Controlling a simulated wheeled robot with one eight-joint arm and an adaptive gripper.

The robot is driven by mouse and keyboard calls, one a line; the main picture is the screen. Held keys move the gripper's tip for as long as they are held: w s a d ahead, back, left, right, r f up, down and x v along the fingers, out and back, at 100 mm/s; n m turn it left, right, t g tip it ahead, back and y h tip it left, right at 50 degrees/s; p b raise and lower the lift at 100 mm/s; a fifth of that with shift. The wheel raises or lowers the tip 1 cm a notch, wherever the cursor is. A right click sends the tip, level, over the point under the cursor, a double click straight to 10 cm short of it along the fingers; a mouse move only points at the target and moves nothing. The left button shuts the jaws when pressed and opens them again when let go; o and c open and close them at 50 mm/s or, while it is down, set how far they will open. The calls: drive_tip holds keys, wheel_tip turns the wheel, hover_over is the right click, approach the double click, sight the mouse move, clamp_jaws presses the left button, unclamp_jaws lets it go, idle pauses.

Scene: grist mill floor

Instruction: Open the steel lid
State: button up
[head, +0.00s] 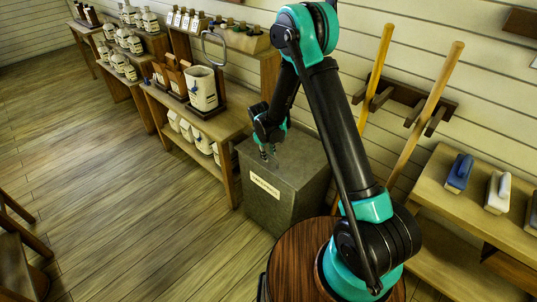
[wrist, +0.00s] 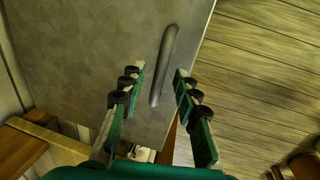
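The steel lid (head: 300,158) is the flat grey top of a steel bin (head: 285,203) with a pale label on its front. The lid lies flat and looks shut. In the wrist view the lid (wrist: 95,55) fills the left and middle. Its bar handle (wrist: 168,50) runs lengthwise near its right edge. My gripper (head: 268,154) is over the lid's front part. In the wrist view my gripper (wrist: 159,76) is open, with one finger on each side of the handle and a gap to both. I cannot tell how far the fingertips are above the lid.
A wooden shelf (head: 215,125) with jugs and a white canister (head: 202,90) stands left of the bin. Two long wooden poles lean on a wall rack (head: 405,92) behind it. A bench (head: 450,200) with brushes is at right. The plank floor (head: 150,235) at front left is clear.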

clamp_jaws()
